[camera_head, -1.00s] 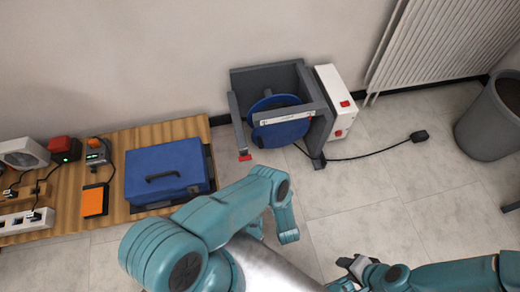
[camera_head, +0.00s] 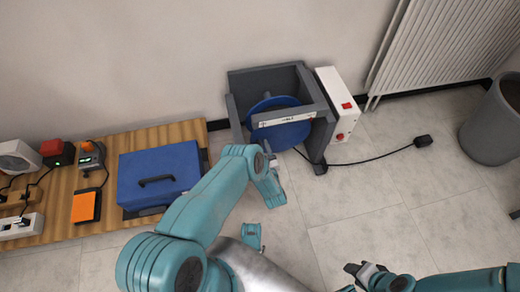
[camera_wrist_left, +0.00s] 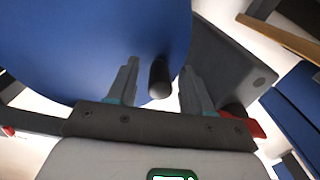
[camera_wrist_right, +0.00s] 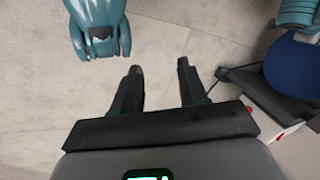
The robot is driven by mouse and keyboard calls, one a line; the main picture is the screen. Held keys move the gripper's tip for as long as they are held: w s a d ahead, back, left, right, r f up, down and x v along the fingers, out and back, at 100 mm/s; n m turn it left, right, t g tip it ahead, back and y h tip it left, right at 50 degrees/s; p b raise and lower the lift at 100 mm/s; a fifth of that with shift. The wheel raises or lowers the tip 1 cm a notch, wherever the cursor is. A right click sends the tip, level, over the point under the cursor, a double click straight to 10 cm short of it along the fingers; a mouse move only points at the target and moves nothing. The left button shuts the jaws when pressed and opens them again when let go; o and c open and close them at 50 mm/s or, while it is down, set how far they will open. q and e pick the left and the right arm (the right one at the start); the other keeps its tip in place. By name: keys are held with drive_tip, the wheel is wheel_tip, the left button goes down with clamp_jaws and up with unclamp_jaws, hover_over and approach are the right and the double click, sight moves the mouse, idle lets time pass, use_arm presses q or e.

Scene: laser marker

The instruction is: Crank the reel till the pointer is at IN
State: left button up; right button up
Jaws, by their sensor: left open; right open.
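The reel, a blue disc (camera_head: 282,137), sits in a grey frame (camera_head: 318,112) against the wall. A white strip (camera_head: 287,119) with small dark marks runs across the frame's front; its lettering and pointer are too small to read. In the left wrist view the disc (camera_wrist_left: 90,45) fills the upper left. A black crank handle (camera_wrist_left: 160,77) stands out between the fingers of my left gripper (camera_wrist_left: 159,82), which is open, with gaps visible on both sides. In the head view my left gripper (camera_head: 272,162) is partly hidden by its arm. My right gripper (camera_wrist_right: 159,72) is open and empty above the floor.
A white box (camera_head: 338,95) with red buttons stands beside the frame, its black cable leading to a small block (camera_head: 423,141). A grey bin (camera_head: 493,125) is at right. A blue case (camera_head: 160,176) lies on the wooden bench (camera_head: 115,138) at left. Floor between is clear.

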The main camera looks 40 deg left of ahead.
use_arm(q)
clamp_jaws()
drive_tip(key=shift+f, duration=0.1)
use_arm(e)
drive_tip(key=shift+f, duration=0.1)
use_arm(q)
drive_tip(key=shift+d+f+n+b, duration=0.1)
drive_tip(key=shift+f+n+b, duration=0.75)
drive_tip(key=shift+n, duration=0.15)
drive_tip(key=shift+w+d+f+n+b, duration=0.2)
drive_tip(key=shift+f+n+b, duration=0.15)
drive_tip(key=shift+f+n, duration=0.4)
drive_tip(key=shift+w+d+f+n+b, duration=0.15)
drive_tip(key=shift+w+f+n+b, duration=0.2)
drive_tip(key=shift+n, duration=0.55)
drive_tip(key=shift+w+d+f+n+b, duration=0.15)
drive_tip(key=shift+f+n+b, duration=0.2)
drive_tip(key=shift+f+n, duration=0.45)
use_arm(e)
drive_tip(key=shift+t, duration=0.5)
drive_tip(key=shift+w+d+f, duration=0.15)
drive_tip(key=shift+w+f, duration=0.55)
drive_tip(key=shift+f, duration=0.2)
drive_tip(key=shift+w+d+f, duration=0.1)
drive_tip(key=shift+w+f, duration=0.6)
drive_tip(key=shift+f, duration=0.15)
use_arm(q)
drive_tip(key=shift+r, duration=0.1)
